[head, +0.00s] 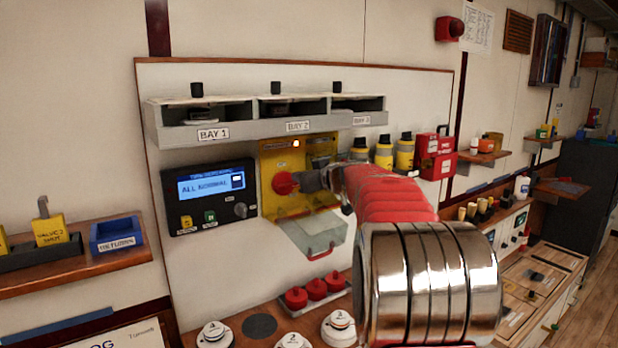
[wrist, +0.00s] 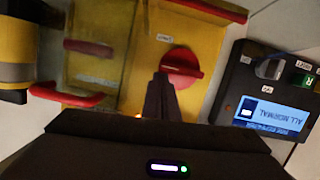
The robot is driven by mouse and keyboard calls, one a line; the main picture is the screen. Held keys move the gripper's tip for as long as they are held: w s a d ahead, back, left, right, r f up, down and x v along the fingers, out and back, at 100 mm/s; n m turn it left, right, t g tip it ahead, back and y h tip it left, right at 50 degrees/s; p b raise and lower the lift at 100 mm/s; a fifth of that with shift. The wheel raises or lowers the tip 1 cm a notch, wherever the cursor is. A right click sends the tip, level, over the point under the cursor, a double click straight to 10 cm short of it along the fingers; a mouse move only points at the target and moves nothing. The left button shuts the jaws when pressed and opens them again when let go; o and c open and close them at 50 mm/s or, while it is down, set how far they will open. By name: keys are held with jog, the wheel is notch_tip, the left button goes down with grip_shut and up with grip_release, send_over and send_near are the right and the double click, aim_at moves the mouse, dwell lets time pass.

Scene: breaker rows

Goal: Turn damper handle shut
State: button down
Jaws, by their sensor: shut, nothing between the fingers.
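A red round knob (head: 285,183) with a raised bar sits on a yellow panel (head: 271,160) below the BAY 2 shelf. It also shows in the wrist view (wrist: 181,64), near the middle. Red bar handles show to its left in the wrist view, one upper (wrist: 88,47) and one lower (wrist: 66,95). Labels on the yellow panel are too blurred to read, so I cannot tell which part is marked damper. My gripper (wrist: 160,82) is shut and empty, its tips close beside the knob; I cannot tell if they touch. My arm hides the panel's right part in the head view.
A dark display panel (head: 209,195) reading ALL NORMAL is left of the yellow panel. A clear flap (head: 315,238) hangs out below it. Yellow-and-black canisters (head: 384,152) and a red box (head: 434,155) stand to the right. Red knobs (head: 317,288) sit on the ledge below.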

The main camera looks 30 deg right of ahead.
jog(key=shift+d+f, duration=0.1)
jog(key=shift+f, duration=0.1)
dwell(0.6)
jog(key=shift+r, duration=0.15)
jog(key=shift+w+r, duration=0.1)
jog(key=shift+r, duration=1.65)
jog(key=v, duration=1)
jog(key=shift+d, duration=0.2)
jog(key=shift+r, duration=0.1)
